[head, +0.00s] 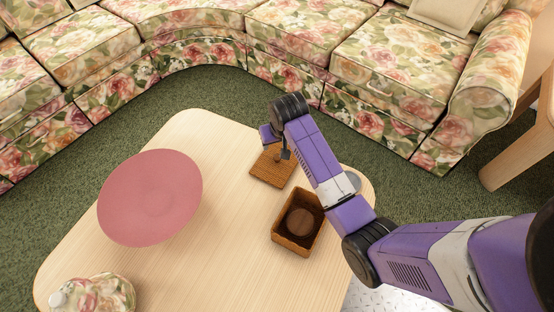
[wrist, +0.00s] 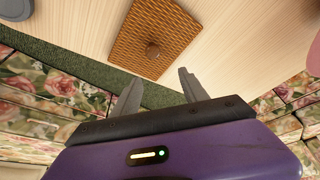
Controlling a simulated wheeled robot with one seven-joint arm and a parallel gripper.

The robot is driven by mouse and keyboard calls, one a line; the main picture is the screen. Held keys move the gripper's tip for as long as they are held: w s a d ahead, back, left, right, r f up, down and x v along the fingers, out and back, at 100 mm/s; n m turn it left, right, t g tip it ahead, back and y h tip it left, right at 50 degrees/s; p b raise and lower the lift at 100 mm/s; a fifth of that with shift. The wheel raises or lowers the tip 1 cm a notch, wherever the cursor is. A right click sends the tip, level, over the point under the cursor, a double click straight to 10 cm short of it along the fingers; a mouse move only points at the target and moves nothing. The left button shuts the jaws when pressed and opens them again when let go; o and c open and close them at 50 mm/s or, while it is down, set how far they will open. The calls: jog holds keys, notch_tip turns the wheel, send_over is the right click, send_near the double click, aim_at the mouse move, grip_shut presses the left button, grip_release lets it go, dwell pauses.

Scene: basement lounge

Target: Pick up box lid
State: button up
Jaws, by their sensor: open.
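The box lid (head: 268,169) is a square brown woven panel lying flat on the wooden coffee table, beyond the box. In the wrist view the lid (wrist: 150,28) shows a small round knob near its middle. The matching woven box (head: 299,243) stands open on the table, with something round and brown inside it. My gripper (head: 283,155) is over the lid, and its fingers partly hide the lid in the head view. In the wrist view my gripper (wrist: 160,88) has its two fingers spread with nothing between them; the lid lies ahead of the fingertips.
A wide pink bowl or plate (head: 150,197) stands on the coffee table (head: 215,262) to the left. A floral-patterned object (head: 108,293) is at the near left corner. A floral sofa (head: 205,58) curves behind the table. Bare tabletop lies between bowl and box.

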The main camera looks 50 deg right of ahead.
aim_at(277, 157)
jog(key=shift+g, duration=0.4)
jog(key=f+b, duration=0.1)
jog(key=f, duration=0.1)
jog(key=f+b, duration=0.1)
jog(key=f, duration=0.2)
jog(key=f+b, duration=0.1)
jog(key=f, duration=0.2)
jog(key=shift+s+d+f, duration=0.1)
jog(key=shift+d+f, duration=0.15)
jog(key=shift+d, duration=0.05)
jog(key=shift+c, duration=0.2)
grip_shut()
